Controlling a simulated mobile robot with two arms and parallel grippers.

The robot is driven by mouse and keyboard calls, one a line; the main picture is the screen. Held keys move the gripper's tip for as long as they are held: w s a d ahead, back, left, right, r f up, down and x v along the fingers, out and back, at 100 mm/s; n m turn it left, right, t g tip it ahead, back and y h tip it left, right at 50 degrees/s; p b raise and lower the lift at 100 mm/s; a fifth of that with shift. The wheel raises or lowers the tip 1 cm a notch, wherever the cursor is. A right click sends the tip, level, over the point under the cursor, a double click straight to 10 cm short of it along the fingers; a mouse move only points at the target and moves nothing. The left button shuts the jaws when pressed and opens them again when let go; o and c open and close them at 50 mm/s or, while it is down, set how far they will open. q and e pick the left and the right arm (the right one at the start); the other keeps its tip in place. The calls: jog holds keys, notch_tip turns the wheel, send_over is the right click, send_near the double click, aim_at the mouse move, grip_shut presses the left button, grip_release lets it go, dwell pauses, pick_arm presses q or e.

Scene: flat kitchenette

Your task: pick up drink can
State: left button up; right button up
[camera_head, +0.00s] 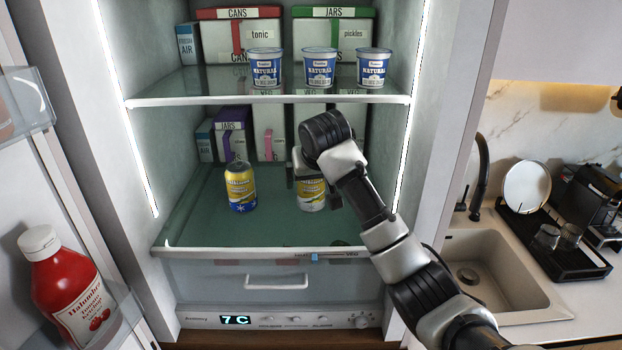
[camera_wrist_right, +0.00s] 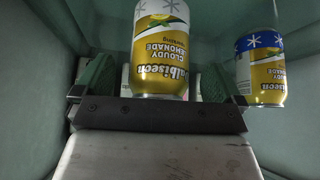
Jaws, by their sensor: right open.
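A yellow and silver lemonade can (camera_head: 311,196) stands on the lower glass shelf, partly hidden by my right arm. My right gripper (camera_head: 311,182) is open, with its fingers on either side of this can. In the right wrist view, the same can (camera_wrist_right: 161,45) appears upside down between the two green-padded fingers. I cannot tell whether the pads touch it. A second lemonade can (camera_head: 240,187), yellow and blue, stands to the left on the same shelf. It also shows at the right of the right wrist view (camera_wrist_right: 261,70). My left gripper is not in view.
Three yogurt cups (camera_head: 319,68) stand on the upper shelf (camera_head: 270,100) above my gripper. Boxes (camera_head: 232,132) line the back of the lower shelf. A ketchup bottle (camera_head: 68,285) is in the door at left. The lower shelf's front (camera_head: 215,232) is clear.

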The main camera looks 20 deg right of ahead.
jog(key=shift+x, duration=1.05)
jog(key=shift+r, duration=0.1)
jog(key=c, duration=1.2)
jog(key=shift+w+r, duration=0.1)
